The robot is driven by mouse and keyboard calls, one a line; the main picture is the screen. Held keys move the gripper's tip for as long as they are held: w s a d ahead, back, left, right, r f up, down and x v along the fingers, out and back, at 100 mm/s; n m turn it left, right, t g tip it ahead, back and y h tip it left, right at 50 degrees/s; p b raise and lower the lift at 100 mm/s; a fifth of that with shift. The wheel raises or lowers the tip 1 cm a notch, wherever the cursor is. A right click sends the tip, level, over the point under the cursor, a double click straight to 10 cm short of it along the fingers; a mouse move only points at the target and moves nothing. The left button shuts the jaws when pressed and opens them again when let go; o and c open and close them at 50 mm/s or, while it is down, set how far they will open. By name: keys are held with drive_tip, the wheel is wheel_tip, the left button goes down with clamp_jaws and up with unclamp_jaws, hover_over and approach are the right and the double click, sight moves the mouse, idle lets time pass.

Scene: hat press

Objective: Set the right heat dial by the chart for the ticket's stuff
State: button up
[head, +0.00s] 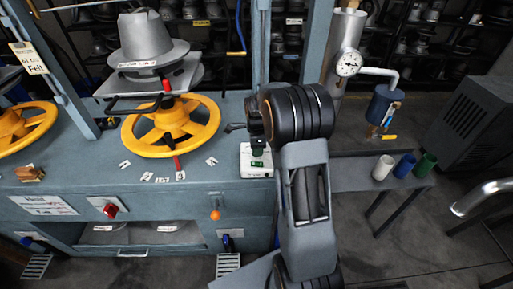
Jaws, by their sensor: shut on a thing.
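My gripper (256,143) is at the right end of the blue-grey bench, pointing down at a small white box (256,168). It appears shut on a dark green knob (258,152) on top of the box; my arm partly hides the contact. A small green patch shows on the box front. The box's markings are too small to read. A paper ticket (28,58) hangs at the upper left, with "Felt" on its lowest line. A white chart (43,205) is on the bench front at the left; its rows are unreadable. A red knob (110,210) sits right of it.
A yellow handwheel (172,126) stands under a grey hat block (145,37), with small white labels around its front. An orange-tipped lever (215,213) sticks out of the bench front. White, blue and green cups (427,164) stand on the side shelf. A gauge (348,63) is behind.

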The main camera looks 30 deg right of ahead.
drive_tip(key=m, duration=0.4)
drive_tip(key=shift+a+r+m, duration=0.1)
drive_tip(key=shift+m, duration=2.3)
drive_tip(key=o, duration=0.9)
drive_tip(key=shift+o, duration=0.2)
wheel_tip(320, 180, up, 14)
